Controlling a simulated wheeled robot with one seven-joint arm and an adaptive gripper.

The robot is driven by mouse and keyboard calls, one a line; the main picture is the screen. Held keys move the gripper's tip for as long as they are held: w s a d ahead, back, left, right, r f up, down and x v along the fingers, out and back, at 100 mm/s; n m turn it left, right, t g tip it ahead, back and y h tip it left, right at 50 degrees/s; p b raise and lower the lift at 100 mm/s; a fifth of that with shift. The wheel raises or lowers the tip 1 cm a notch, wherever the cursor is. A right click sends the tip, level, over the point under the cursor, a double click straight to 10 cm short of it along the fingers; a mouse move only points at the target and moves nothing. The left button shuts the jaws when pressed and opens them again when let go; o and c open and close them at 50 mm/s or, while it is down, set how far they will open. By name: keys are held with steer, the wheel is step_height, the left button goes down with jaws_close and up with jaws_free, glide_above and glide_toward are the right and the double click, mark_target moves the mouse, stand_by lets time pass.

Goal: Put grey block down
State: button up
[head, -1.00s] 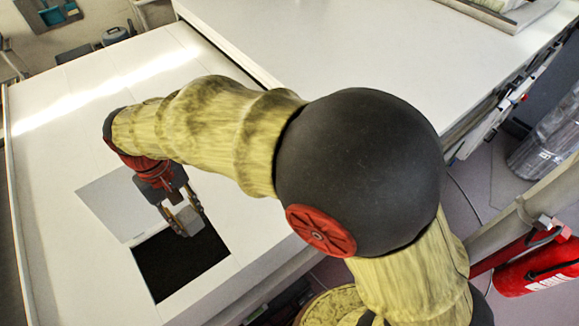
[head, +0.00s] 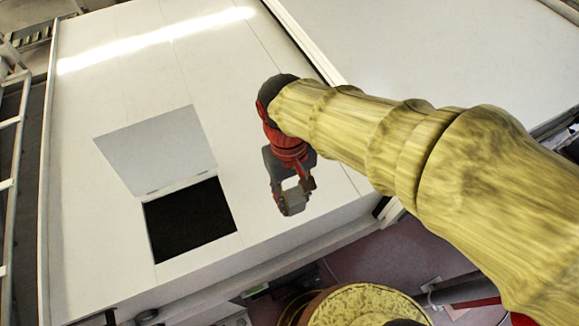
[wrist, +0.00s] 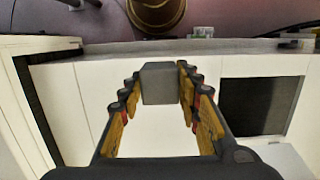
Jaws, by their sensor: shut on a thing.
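The grey block (wrist: 160,84) sits between the fingertips of my gripper (wrist: 160,90) in the wrist view. In the head view my gripper (head: 292,203) is shut on the block (head: 293,197), partly hidden by the fingers. It is over the white top (head: 100,240), to the right of a square dark opening (head: 190,222) and near the front edge. I cannot tell whether the block touches the surface. In the wrist view the dark opening (wrist: 258,104) lies to the right of the block.
A grey flap (head: 155,150) lies open behind the dark opening. A gap separates this top from another white surface (head: 430,50) at the right. The white top behind the flap is clear. The floor (head: 375,255) lies beyond the front edge.

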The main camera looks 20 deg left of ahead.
steer(key=w+a+f, duration=0.1)
steer(key=w+f, duration=0.1)
steer(key=w, duration=0.1)
steer(key=w+a+f+p, duration=0.1)
steer(key=w+a+f, duration=0.1)
steer(key=w+f, duration=0.1)
steer(key=w+a+f, duration=0.1)
steer(key=w+f, duration=0.1)
steer(key=w, duration=0.1)
steer(key=shift+a+f+p, duration=0.2)
steer(key=shift+a+p, duration=0.15)
steer(key=shift+p, duration=0.05)
steer(key=shift+w+a+f, duration=0.15)
steer(key=shift+w+f, duration=0.15)
steer(key=shift+f, duration=1.8)
steer(key=shift+f, duration=0.15)
steer(key=o, duration=1.2)
